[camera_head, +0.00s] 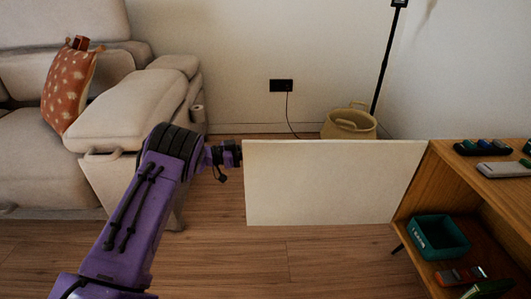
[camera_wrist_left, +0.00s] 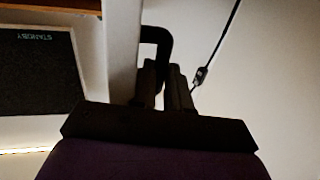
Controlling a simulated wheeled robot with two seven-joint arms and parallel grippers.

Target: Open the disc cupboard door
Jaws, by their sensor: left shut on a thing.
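The disc cupboard door (camera_head: 335,185) is a flat cream panel. It stands swung out from the wooden cupboard (camera_head: 462,178), hinged on the cupboard's side and reaching left, so the cupboard's inside shows. My left gripper (camera_head: 234,154) is at the door's free left edge. In the left wrist view a dark bent handle (camera_wrist_left: 158,36) projects from the pale door (camera_wrist_left: 122,50). There the left gripper (camera_wrist_left: 165,78) is shut on the handle. The handle is mostly hidden in the head view. My right gripper is in neither view.
The cupboard holds a teal bin (camera_head: 440,252) and a red device (camera_head: 461,276). Remotes (camera_head: 503,169) lie on its top. A beige sofa (camera_head: 125,110) stands left, a basket (camera_head: 349,124) and lamp pole (camera_head: 384,62) behind the door. Wood floor (camera_head: 310,260) in front is clear.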

